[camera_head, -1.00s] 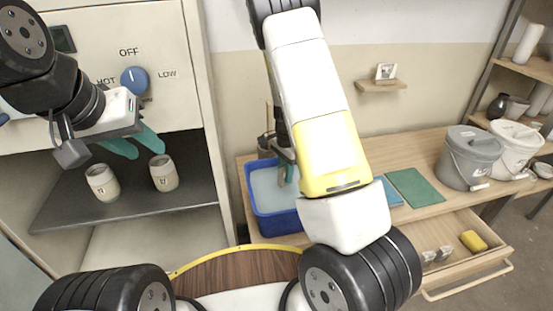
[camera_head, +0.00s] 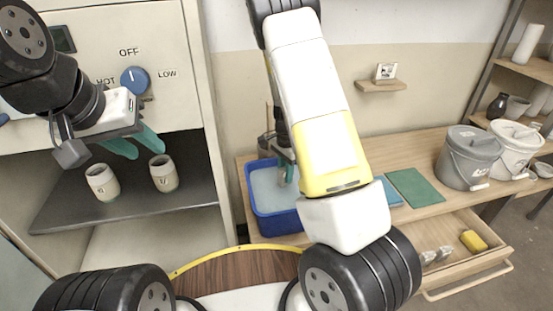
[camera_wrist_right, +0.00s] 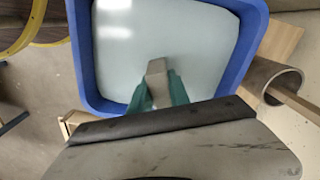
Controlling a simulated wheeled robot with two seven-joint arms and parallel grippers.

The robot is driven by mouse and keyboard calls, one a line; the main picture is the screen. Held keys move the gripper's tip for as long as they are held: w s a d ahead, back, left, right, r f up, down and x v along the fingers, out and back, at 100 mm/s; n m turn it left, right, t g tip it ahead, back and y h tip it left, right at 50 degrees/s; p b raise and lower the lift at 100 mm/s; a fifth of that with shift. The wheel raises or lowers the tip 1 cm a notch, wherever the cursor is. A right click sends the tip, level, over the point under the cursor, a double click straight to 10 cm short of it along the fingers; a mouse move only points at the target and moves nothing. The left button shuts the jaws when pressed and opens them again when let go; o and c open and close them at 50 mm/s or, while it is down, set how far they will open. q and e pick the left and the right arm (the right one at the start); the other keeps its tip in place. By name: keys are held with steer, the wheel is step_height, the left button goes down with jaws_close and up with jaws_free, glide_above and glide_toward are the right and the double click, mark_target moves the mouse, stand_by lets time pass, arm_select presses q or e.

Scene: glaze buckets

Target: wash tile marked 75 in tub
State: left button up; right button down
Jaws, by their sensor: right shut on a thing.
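The blue tub (camera_head: 252,203) holds pale liquid and stands at the left end of the wooden table. My right gripper (camera_head: 287,172) reaches down into it, partly hidden by my arm. In the right wrist view my right gripper (camera_wrist_right: 165,95) is shut on a small grey-beige tile (camera_wrist_right: 157,82), seen nearly edge-on over the tub's pale liquid. Its number cannot be read, and whether it touches the liquid is unclear. My left gripper (camera_head: 136,146) is open and empty, its green fingers apart in front of the kiln opening, above two cups.
Two marked beige cups (camera_head: 103,183) (camera_head: 164,174) stand on the dark kiln shelf (camera_head: 130,207). A green mat (camera_head: 415,187), a grey bucket (camera_head: 470,160) and a white bucket (camera_head: 515,150) are at the right. The open drawer (camera_head: 455,270) holds a yellow sponge (camera_head: 473,241).

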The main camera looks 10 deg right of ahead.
steer(key=shift+r, duration=0.1)
steer(key=shift+r, duration=3.1)
